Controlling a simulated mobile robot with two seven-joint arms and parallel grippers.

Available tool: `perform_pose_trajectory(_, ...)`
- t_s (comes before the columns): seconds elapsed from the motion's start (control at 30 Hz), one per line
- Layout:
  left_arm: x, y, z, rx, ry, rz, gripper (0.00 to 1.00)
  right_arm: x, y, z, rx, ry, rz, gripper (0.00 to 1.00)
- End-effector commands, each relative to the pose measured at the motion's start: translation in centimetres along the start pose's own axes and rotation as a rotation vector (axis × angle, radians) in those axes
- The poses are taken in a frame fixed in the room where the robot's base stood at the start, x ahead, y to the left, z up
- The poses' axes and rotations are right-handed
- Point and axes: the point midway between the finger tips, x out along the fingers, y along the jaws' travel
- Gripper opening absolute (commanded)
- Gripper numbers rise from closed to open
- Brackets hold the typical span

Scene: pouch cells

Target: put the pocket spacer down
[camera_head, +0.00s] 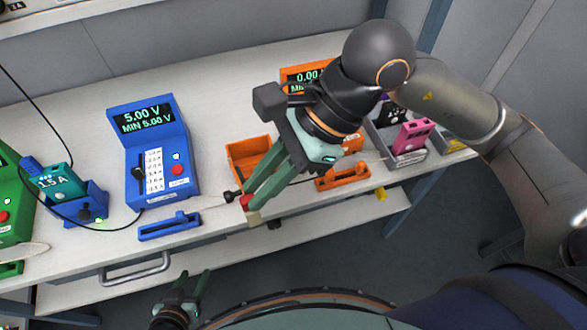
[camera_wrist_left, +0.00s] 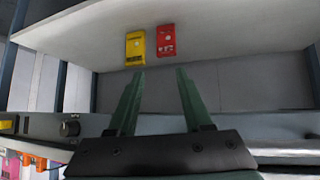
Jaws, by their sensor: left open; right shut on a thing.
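My right gripper (camera_head: 252,205) reaches in from the right and points down over the front edge of the bench. It is shut on a small tan block (camera_head: 254,218), which looks like the pocket spacer. Most of the block is hidden by the fingers. A red piece (camera_head: 246,201) shows beside the fingertips; I cannot tell whether it touches the block. My left gripper (camera_head: 190,284) is low in front of the bench, open and empty. Its two parted fingers also show in the left wrist view (camera_wrist_left: 160,75).
A blue meter (camera_head: 155,150) reading 5.00 V stands on the bench (camera_head: 215,105). An orange tray (camera_head: 248,152) is behind my right gripper. A black plug (camera_head: 231,196) on a cable lies close to it. Blue (camera_head: 170,226) and orange (camera_head: 342,176) holders line the front edge.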

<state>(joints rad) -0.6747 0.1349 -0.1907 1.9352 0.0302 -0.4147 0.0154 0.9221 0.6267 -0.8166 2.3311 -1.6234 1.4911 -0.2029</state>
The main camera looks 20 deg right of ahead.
Motion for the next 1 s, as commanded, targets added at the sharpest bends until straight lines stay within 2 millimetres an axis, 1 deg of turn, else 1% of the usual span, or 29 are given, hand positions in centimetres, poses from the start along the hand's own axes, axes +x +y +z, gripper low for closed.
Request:
perform_pose_trajectory(0.03, -0.2, -0.1, -0.1, -0.001, -0.003, -0.002, 0.50, -0.4, 0.3, 0.6, 0.017, -0.003, -0.018, 0.00)
perform_pose_trajectory(0.1, -0.2, -0.1, 0.1, -0.001, -0.006, -0.003, 0.50, -0.7, 0.5, 1.0, 0.042, -0.003, -0.034, 0.00)
perform_pose_trajectory(0.17, -0.2, -0.1, 0.2, -0.002, -0.009, -0.004, 0.50, -0.8, 0.4, 0.9, 0.058, -0.003, -0.044, 0.00)
perform_pose_trajectory(0.23, -0.2, -0.1, 0.2, -0.002, -0.011, -0.004, 0.50, -0.9, 0.0, 0.3, 0.070, -0.002, -0.049, 0.00)
perform_pose_trajectory(0.37, -0.4, -0.1, 0.0, -0.002, -0.008, -0.004, 0.50, -1.3, -1.6, -2.3, 0.080, 0.002, -0.049, 0.00)
perform_pose_trajectory(0.6, -0.8, -0.1, -0.7, -0.003, 0.005, -0.006, 0.50, -2.2, -5.0, -7.7, 0.077, 0.001, -0.048, 0.00)
perform_pose_trajectory(0.7, -0.8, -0.2, -0.5, -0.004, 0.004, -0.007, 0.50, -1.1, -5.8, -9.9, 0.075, 0.000, -0.045, 0.00)
perform_pose_trajectory(0.83, -0.8, -0.2, -0.5, -0.004, 0.001, -0.008, 0.50, -0.5, -6.7, -11.9, 0.071, 0.000, -0.045, 0.00)
perform_pose_trajectory(1.0, -0.8, -0.2, -0.4, -0.004, -0.001, -0.008, 0.50, -0.1, -7.2, -13.1, 0.066, -0.001, -0.047, 0.00)
